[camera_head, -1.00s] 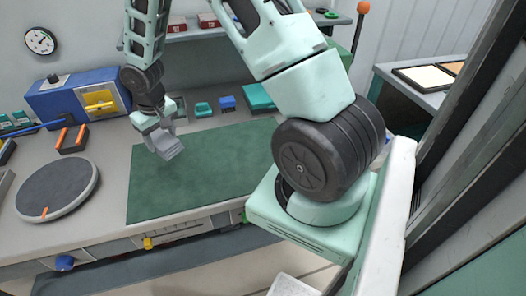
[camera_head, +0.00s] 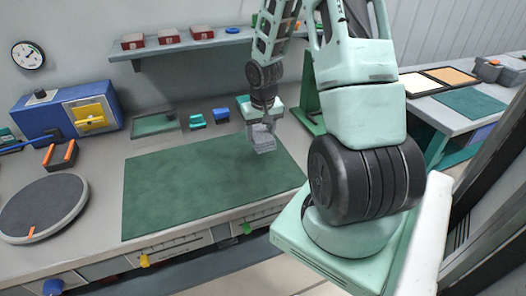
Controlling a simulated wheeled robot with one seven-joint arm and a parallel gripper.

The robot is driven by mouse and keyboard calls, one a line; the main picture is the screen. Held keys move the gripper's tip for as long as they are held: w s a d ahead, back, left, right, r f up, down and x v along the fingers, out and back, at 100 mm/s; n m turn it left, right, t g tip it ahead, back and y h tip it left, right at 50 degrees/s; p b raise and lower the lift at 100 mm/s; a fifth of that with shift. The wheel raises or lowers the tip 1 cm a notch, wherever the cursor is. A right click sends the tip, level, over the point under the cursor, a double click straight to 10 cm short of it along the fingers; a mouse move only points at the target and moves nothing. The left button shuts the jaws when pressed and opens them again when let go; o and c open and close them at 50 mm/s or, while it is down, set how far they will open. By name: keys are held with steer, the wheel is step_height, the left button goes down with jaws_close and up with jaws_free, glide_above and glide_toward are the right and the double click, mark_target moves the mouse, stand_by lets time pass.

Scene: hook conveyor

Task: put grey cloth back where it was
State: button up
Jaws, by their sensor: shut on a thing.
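My gripper (camera_head: 262,132) hangs over the back right part of the green mat (camera_head: 185,195). It is shut on a small grey piece, the grey cloth (camera_head: 264,147), which sits at the fingertips. I cannot tell exactly how high above the mat it is. The fingers and cloth are small in the picture and similar in colour.
A teal box (camera_head: 243,101) is just behind my gripper. A teal block (camera_head: 197,121), a blue block (camera_head: 221,115) and a tray (camera_head: 155,125) line the bench's back. A blue machine (camera_head: 38,117) and a round turntable (camera_head: 42,203) stand left. A shelf (camera_head: 190,45) hangs above. The mat is otherwise clear.

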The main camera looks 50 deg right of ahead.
steer(key=shift+f, duration=3.1)
steer(key=shift+f, duration=0.1)
steer(key=shift+f, duration=0.1)
steer(key=o, duration=1.1)
steer(key=shift+c, duration=0.2)
